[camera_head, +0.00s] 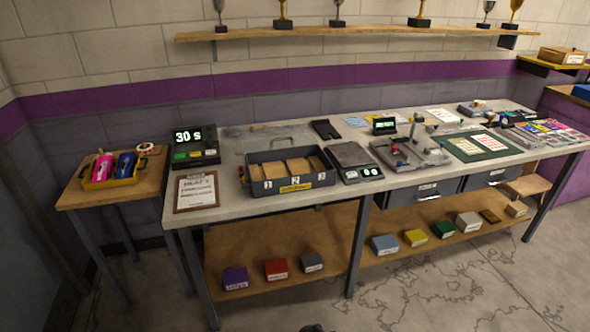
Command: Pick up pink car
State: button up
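The pink car (102,167) lies in a yellow tray (88,186) on the small wooden side table at the far left. A blue car (125,165) lies beside it on the right in the same tray. Nothing covers the pink car from this view. My gripper is not recognisable in this view; only a small dark shape shows at the bottom edge, and I cannot tell what it is.
The side table (70,197) stands left of a long workbench (225,204). On the bench are a 30 s timer (196,147), a clipboard (197,191) and a numbered bin tray (290,187). Coloured boxes line the lower shelf. The floor in front is clear.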

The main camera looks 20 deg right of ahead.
aim_at(104, 165)
jog(key=u, duration=0.1)
jog(key=i, duration=1.1)
jog(key=u, duration=1.9)
jog(key=i, duration=0.2)
jog(key=z, duration=0.85)
